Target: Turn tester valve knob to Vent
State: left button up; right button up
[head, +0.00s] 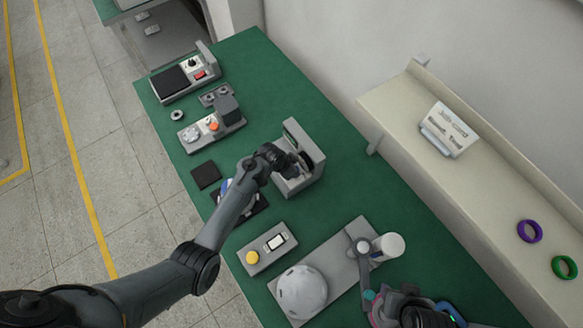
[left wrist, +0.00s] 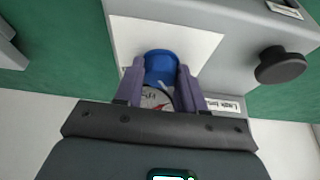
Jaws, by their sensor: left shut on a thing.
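The grey tester (head: 309,182) stands near the middle of the green bench, with an upright back plate. My left gripper (head: 290,163) reaches over it from the left and hides part of its front. In the left wrist view, my left gripper (left wrist: 161,85) has its two purple fingers shut on a blue round knob (left wrist: 160,66). A partly hidden printed label (left wrist: 155,98) shows between the fingers. A black knob (left wrist: 281,66) sits apart to the right on the grey housing. The knob's pointer and any Vent mark cannot be made out. My right gripper is at the lower right edge, its jaws unclear.
A grey box with a yellow button (head: 252,257), a white dome (head: 301,292) on a plate and a white cylinder (head: 389,245) stand nearer. Other devices (head: 212,123) stand beyond. A shelf (head: 405,105) with a sign and two rings runs along the right.

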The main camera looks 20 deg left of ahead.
pick_arm(q)
jog(key=shift+s+d+r+n+y+p, duration=0.15)
jog(key=shift+n+y+p, duration=0.25)
jog(key=shift+n+p, duration=0.5)
jog(key=shift+n+t, duration=0.4)
jog(key=shift+n, duration=0.5)
jog(key=o, duration=1.1)
jog(key=shift+c, duration=0.2)
jog(key=v, duration=1)
jog(key=shift+r+p, duration=0.25)
jog(key=shift+p, duration=0.2)
